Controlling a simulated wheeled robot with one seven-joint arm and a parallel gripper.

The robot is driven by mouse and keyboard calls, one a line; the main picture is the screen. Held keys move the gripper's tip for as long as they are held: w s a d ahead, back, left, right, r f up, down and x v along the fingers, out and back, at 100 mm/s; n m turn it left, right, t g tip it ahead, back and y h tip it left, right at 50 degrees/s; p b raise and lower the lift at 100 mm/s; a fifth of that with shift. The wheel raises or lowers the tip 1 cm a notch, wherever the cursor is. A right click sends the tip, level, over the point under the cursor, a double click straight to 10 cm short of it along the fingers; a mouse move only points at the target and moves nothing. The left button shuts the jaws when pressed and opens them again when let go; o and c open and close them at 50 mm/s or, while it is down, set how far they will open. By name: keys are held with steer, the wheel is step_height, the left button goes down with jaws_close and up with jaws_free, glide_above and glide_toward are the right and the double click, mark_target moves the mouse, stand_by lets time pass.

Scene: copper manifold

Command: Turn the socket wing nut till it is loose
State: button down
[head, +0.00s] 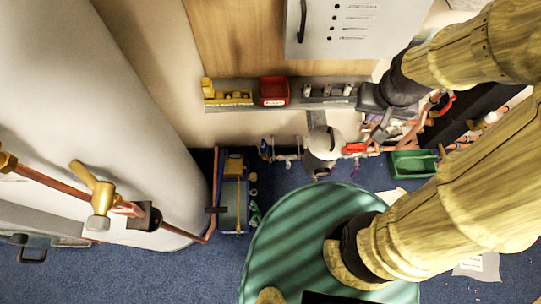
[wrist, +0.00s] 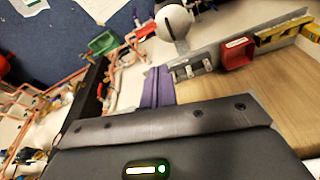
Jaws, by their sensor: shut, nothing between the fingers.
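My gripper (head: 377,132) is at the upper right of the head view, in front of the copper pipework (head: 428,120) on the wall. In the wrist view its two purple-grey fingers (wrist: 158,88) are together, with nothing seen between them. I cannot make out the socket wing nut in either view; it may be hidden behind my gripper or too small. Copper pipes also run along the left of the wrist view (wrist: 62,84). The fingers appear apart from these pipes there. Whether they touch any fitting I cannot tell.
A pale rounded vessel (head: 322,143) and a red valve handle (head: 355,148) are left of my gripper. A shelf rail (head: 325,103) holds a red bin (head: 273,91). A green bin (head: 413,163) is at the right. A large white tank (head: 105,130) fills the left.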

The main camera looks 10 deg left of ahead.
steer(key=w+a+f+n+g+h+b, duration=0.1)
steer(key=w+a+f+n+b, duration=0.3)
steer(key=f+b, duration=0.5)
steer(key=w+a+f+n+h+b, duration=0.15)
steer(key=a+f+n+b, duration=0.45)
steer(key=f, duration=0.7)
steer(key=w+a+f+n+g+b, duration=0.1)
steer(key=w+a+f+n+b, duration=0.15)
steer(key=a+f+b, duration=0.6)
steer(key=s+a+f+n+t+h+b, duration=0.1)
steer(key=a+f+n+b, duration=0.4)
steer(key=f, duration=0.7)
steer(key=s+a+f+n+t+h+b, duration=0.1)
steer(key=a+f+n+t+b, duration=0.2)
steer(key=f, duration=1)
steer(key=s+a+f+n+t+h+b, duration=0.1)
steer(key=a+f+n+t+b, duration=0.1)
steer(key=a+f+n+b, duration=0.5)
steer(key=a+f+b, duration=0.1)
steer(key=a+f, duration=0.2)
steer(key=f, duration=0.2)
steer(key=shift+s+f+b, duration=0.15)
steer(key=shift+s+b, duration=0.15)
steer(key=shift+h, duration=0.25)
